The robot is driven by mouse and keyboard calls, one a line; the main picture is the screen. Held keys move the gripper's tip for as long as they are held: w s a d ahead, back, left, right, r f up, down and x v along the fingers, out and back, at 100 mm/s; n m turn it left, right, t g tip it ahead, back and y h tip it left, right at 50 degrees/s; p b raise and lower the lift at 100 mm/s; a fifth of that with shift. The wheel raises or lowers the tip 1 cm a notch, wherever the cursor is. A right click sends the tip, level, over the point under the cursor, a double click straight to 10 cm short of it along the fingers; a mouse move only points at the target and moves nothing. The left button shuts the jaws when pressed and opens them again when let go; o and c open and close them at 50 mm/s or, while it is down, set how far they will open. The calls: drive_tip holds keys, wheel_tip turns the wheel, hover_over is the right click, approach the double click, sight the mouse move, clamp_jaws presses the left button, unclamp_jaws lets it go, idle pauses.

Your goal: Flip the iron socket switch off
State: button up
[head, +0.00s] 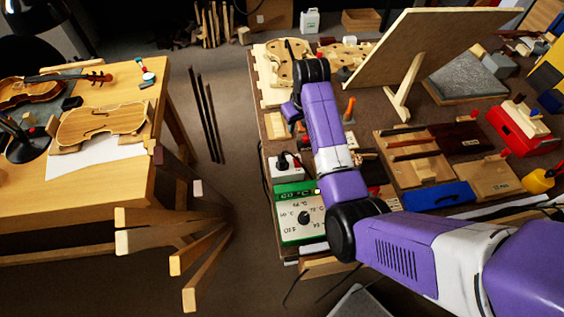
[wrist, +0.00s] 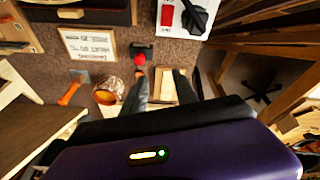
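The iron socket is a white box (head: 287,174) at the left edge of the right-hand bench in the head view, with a black plug (head: 282,162) in it. The wrist view shows the box at the top, with the black plug (wrist: 196,14) and a small red switch (wrist: 167,16). I cannot tell which way the switch is set. My gripper (wrist: 160,74) is open and empty, its two dark fingers apart over the bench. It is apart from the socket, towards the back of the bench in the head view. There the arm mostly hides the fingers.
A green-edged control unit (head: 301,217) stands in front of the socket. A small wooden block (wrist: 165,85) and a red-topped black item (wrist: 139,58) are near my fingers. An orange-handled tool (wrist: 71,91) lies to the left. Floor lies left of the bench in the head view.

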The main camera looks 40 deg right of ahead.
sight(298, 165)
drive_tip(key=s+a+f+g, duration=0.1)
drive_tip(key=s+a+f+g+y, duration=0.1)
drive_tip(key=s+a, duration=0.1)
drive_tip(key=s+a+f+g, duration=0.1)
drive_tip(key=s, duration=0.1)
drive_tip(key=shift+s+a+n+y, duration=0.2)
drive_tip(key=shift+n+y, duration=0.1)
drive_tip(key=shift+n, duration=0.1)
wheel_tip(298, 165, down, 7)
drive_tip(key=shift+d+f+p, duration=0.1)
drive_tip(key=shift+f+p, duration=0.1)
drive_tip(key=shift+p, duration=0.2)
drive_tip(key=shift+c, duration=0.4)
